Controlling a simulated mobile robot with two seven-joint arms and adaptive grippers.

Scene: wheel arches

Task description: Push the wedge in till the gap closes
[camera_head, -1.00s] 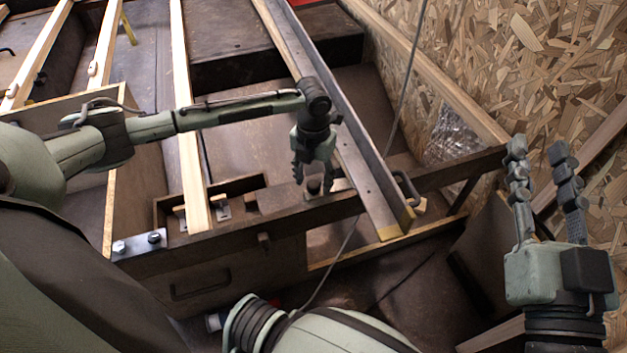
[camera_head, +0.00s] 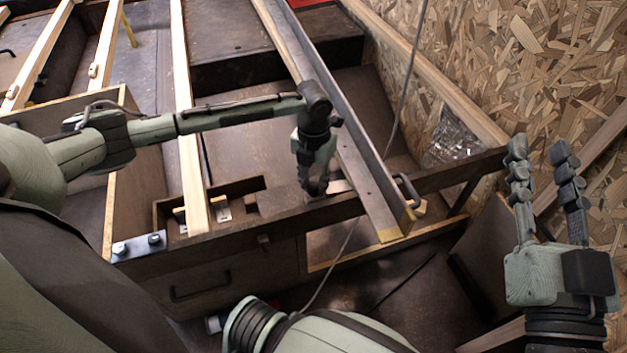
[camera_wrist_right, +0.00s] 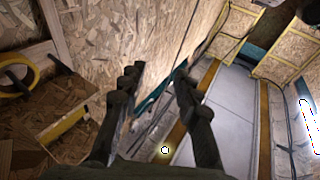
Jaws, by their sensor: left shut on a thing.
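My left gripper (camera_head: 316,190) points down over the dark cross rail (camera_head: 230,240), its fingers closed around a small dark knob that they now hide. The knob stands on a low block, seemingly the wedge, whose pale end (camera_head: 341,186) shows just right of the fingers. This end lies close to the long metal angle beam (camera_head: 372,200); I cannot tell whether they touch or how wide any gap is. My right gripper (camera_head: 538,148) is open and empty at the right, far from the block. Its spread fingers also show in the right wrist view (camera_wrist_right: 156,75).
A pale wooden slat (camera_head: 190,160) and a recess with small metal plates (camera_head: 223,211) lie left of the block. A black handle (camera_head: 407,190) stands by the beam's near end. A chipboard wall (camera_head: 520,70) rises at the right. A thin cable (camera_head: 404,90) hangs past the beam.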

